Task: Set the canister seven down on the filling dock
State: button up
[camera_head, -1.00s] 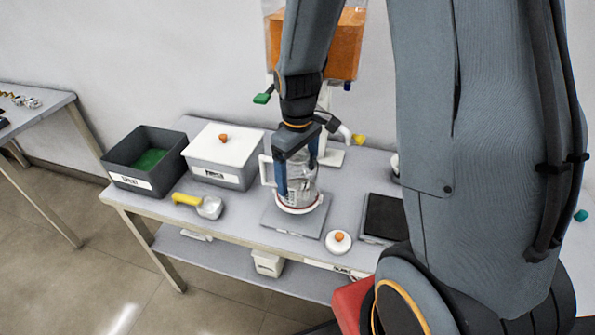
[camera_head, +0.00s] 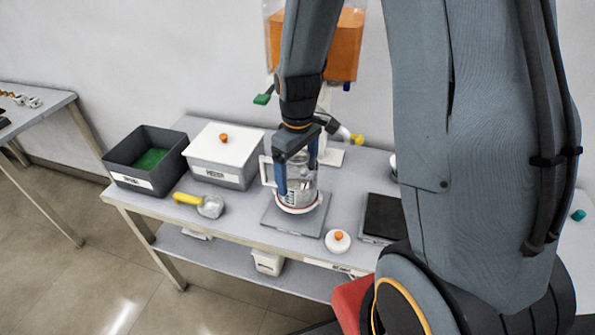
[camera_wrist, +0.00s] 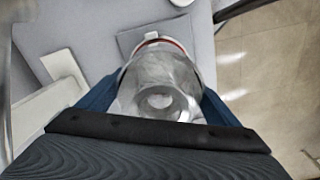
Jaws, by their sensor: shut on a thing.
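My gripper (camera_head: 296,180) is shut on a clear canister (camera_head: 298,196) with a white handle on its left side and a reddish band near its base. The canister is upright over the grey square plate (camera_head: 313,221) below the dispenser, which I take to be the filling dock. I cannot tell for sure whether its base touches the plate. In the wrist view the canister (camera_wrist: 160,85) sits between the two blue fingers, and the plate (camera_wrist: 128,41) shows beyond it. No number on the canister is readable.
A dispenser with an orange-filled tank (camera_head: 346,45) stands behind. A white lid with an orange knob (camera_head: 338,241) lies right of the plate, by a dark square pad (camera_head: 384,216). A yellow-handled scoop (camera_head: 200,204), a lidded bin (camera_head: 222,158) and an open bin (camera_head: 145,160) are to the left.

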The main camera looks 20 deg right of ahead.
aim_at(297, 160)
jog(key=shift+f+b, duration=0.65)
jog(key=shift+f, duration=0.8)
dwell(0.5)
jog(key=o, duration=1.4)
jog(key=shift+r+b, duration=0.75)
jog(key=shift+r, duration=3.2)
jog(key=s+r+m+t, duration=0.1)
jog(key=s+m, duration=0.5)
jog(key=s, duration=0.3)
jog(key=shift+s, duration=0.25)
